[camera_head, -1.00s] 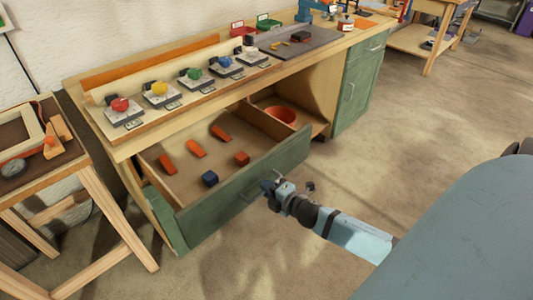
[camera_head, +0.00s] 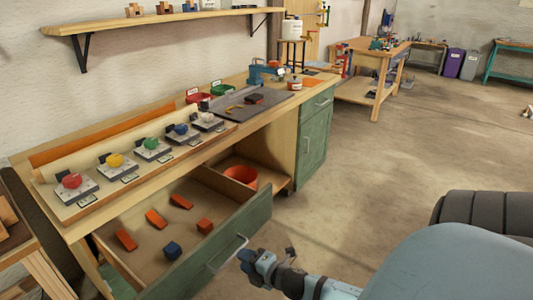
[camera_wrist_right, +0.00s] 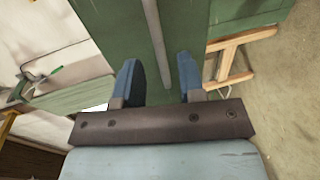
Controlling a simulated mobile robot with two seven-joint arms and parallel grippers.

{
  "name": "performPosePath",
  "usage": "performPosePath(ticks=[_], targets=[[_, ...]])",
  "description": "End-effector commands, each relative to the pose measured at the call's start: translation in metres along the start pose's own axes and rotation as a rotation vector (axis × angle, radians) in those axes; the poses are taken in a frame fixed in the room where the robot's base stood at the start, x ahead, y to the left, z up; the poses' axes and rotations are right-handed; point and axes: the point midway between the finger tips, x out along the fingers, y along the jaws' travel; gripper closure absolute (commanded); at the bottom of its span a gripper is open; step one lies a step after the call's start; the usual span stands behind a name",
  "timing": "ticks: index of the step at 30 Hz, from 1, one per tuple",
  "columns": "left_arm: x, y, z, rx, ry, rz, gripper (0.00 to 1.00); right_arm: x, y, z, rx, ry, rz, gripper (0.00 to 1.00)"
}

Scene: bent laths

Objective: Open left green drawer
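The green drawer (camera_head: 215,260) in the bench stands pulled out, its inside showing. It holds several orange pieces (camera_head: 156,219), a red block (camera_head: 205,226) and a blue block (camera_head: 173,250). A grey bar handle (camera_head: 228,253) is on its front. My right gripper (camera_head: 266,254) is just outside the drawer front, close to the handle. In the right wrist view the two blue fingers (camera_wrist_right: 157,62) are spread apart, and the handle (camera_wrist_right: 155,45) shows between and beyond them. I see no contact with it. My left gripper is not in view.
The bench top (camera_head: 225,130) carries a row of coloured knobs and a grey mat (camera_head: 245,103). An orange bowl (camera_head: 240,176) sits in the open bay. A green cabinet door (camera_head: 313,140) is further right. A wooden stand (camera_head: 30,262) is at the left.

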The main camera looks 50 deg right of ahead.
Motion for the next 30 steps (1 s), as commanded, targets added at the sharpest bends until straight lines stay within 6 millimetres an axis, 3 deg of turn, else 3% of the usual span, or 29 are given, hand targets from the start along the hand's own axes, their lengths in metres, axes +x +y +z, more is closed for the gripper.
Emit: performPosePath(ticks=[6,12,18,30], targets=[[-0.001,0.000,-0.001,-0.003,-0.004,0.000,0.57,-0.051,0.000,0.000,0.001,-0.002,-0.003,0.64],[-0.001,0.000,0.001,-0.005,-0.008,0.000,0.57,-0.080,0.000,0.000,0.001,-0.001,-0.001,0.64],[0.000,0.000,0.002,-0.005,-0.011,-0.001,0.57,-0.090,0.001,0.000,-0.002,0.000,0.000,0.64],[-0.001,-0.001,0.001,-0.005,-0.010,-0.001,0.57,-0.090,0.001,0.000,-0.002,0.000,0.001,0.64]])
